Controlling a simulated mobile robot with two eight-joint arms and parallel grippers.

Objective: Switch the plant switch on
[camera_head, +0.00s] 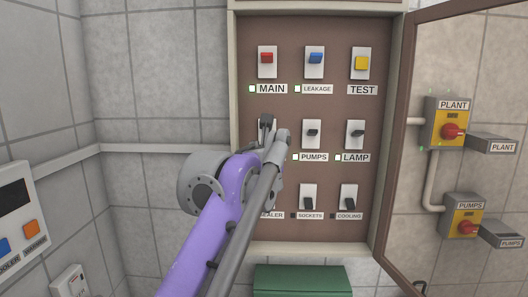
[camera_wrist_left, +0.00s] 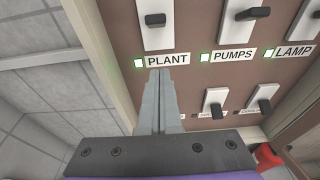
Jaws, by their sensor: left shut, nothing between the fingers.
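The plant switch (camera_wrist_left: 155,20) is a black lever on a white plate at the top of the left wrist view. Its PLANT label (camera_wrist_left: 167,59) sits just below, with a green-lit lamp (camera_wrist_left: 138,63) at its left. My left gripper (camera_wrist_left: 161,75) is shut and empty, its tips just under the label in the picture. Whether it touches the panel cannot be told. In the head view my left arm covers the label and much of the switch's place. My right gripper is not in view.
The pumps switch (camera_head: 312,133) and lamp switch (camera_head: 356,133) stand to the right in the same row. Main, leakage and test switches are above. The open cabinet door (camera_head: 397,150) is at the right. A green box (camera_head: 302,281) is below the cabinet.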

